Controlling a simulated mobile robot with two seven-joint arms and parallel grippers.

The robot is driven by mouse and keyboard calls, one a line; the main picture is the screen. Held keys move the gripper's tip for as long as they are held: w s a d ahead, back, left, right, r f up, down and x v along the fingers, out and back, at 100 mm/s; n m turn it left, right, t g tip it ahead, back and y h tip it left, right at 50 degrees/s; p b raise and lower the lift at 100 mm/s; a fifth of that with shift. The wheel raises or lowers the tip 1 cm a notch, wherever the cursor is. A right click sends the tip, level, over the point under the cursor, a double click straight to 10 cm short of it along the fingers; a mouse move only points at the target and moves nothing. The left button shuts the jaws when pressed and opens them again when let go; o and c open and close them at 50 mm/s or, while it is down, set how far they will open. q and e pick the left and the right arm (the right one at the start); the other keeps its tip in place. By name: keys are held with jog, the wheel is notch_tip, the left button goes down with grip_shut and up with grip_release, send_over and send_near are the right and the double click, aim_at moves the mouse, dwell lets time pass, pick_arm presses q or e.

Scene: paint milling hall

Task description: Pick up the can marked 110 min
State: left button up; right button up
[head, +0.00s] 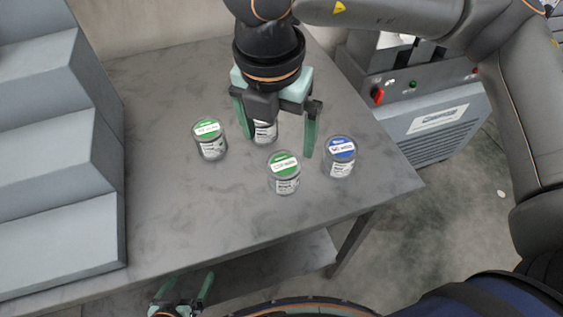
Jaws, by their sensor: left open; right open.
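Several small cans stand upright on the grey table. One green-lidded can (210,146) is at the left. Another green-lidded can (284,180) is at the front. A blue-lidded can (340,165) is at the right. A further can (265,134) is partly hidden behind my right gripper, its lid out of sight. The lid writing is too small for me to tell which can reads 110 min. My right gripper (278,147) is open, pointing down, its fingers on either side of the partly hidden can in the picture. My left gripper (188,285) is open and empty below the table's front edge.
The grey table (160,215) has bare room around the cans. Grey stepped blocks (60,190) stand at its left. A machine with a red knob (420,100) stands beyond the right edge. A lower shelf (275,272) shows under the table.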

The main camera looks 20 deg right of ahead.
aim_at(283, 165)
jog(key=shift+w+d+f, duration=0.1)
jog(key=shift+w+d, duration=0.1)
jog(key=shift+d, duration=0.1)
jog(key=f, duration=0.8)
jog(key=w+f, duration=0.1)
jog(key=f, duration=0.3)
jog(key=shift+d, duration=0.4)
jog(key=shift+r, duration=0.1)
jog(key=c, duration=1.5)
